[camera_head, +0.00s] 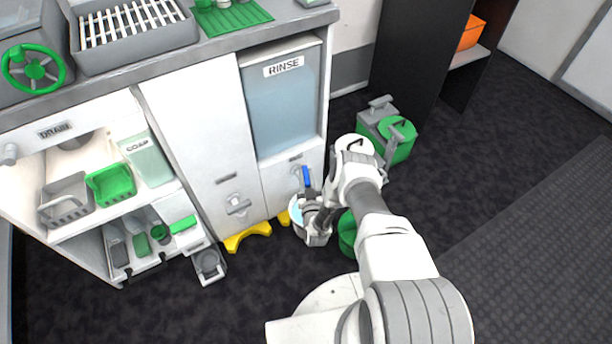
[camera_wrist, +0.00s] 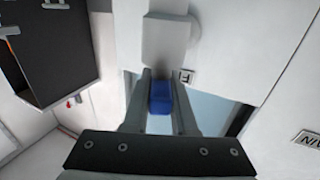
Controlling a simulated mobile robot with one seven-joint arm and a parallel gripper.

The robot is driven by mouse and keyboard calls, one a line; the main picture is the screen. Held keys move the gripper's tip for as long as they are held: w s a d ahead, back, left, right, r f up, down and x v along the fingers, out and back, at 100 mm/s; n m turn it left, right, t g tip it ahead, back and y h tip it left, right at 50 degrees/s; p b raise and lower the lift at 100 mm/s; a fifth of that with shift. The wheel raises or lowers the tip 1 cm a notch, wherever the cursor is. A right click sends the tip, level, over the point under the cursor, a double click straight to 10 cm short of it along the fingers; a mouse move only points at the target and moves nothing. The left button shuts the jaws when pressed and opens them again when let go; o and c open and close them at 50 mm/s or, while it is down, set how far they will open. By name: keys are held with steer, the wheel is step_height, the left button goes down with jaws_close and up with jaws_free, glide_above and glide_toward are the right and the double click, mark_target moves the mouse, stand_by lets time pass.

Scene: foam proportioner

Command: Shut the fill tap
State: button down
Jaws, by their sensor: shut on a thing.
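The fill tap's blue lever (camera_head: 306,176) is at the lower right of the white cabinet front, below the rinse tank. In the wrist view the blue lever (camera_wrist: 160,98) sits between the two fingers. My gripper (camera_wrist: 160,112) is shut on it. The pale tap body (camera_wrist: 168,35) shows just beyond the fingertips, beside a small label partly hidden. In the head view my gripper (camera_head: 309,192) is at the lever and my wrist hides part of the tap. A white bucket (camera_head: 296,214) with bluish content stands below, partly behind my gripper.
The rinse tank (camera_head: 283,100) is above the tap. Green and grey canisters (camera_head: 400,142) stand on the floor to the right, and a green container (camera_head: 347,232) is close by my arm. Yellow feet (camera_head: 248,237) stick out under the cabinet. Dark floor (camera_head: 510,150) is free at right.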

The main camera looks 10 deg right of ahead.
steer(key=m+g+h, duration=0.1)
steer(key=m+h, duration=0.1)
steer(key=h, duration=0.1)
steer(key=m+g+h, duration=0.1)
steer(key=m+h, duration=0.1)
steer(key=h, duration=0.2)
steer(key=shift+a+m, duration=0.1)
steer(key=shift+m, duration=0.2)
steer(key=m+g+h, duration=0.4)
steer(key=h, duration=0.1)
steer(key=shift+m+h, duration=0.3)
steer(key=shift+w, duration=0.1)
steer(key=c, duration=0.7)
jaws_free()
steer(key=v, duration=1.7)
steer(key=shift+a+r, duration=0.15)
steer(key=shift+r, duration=0.05)
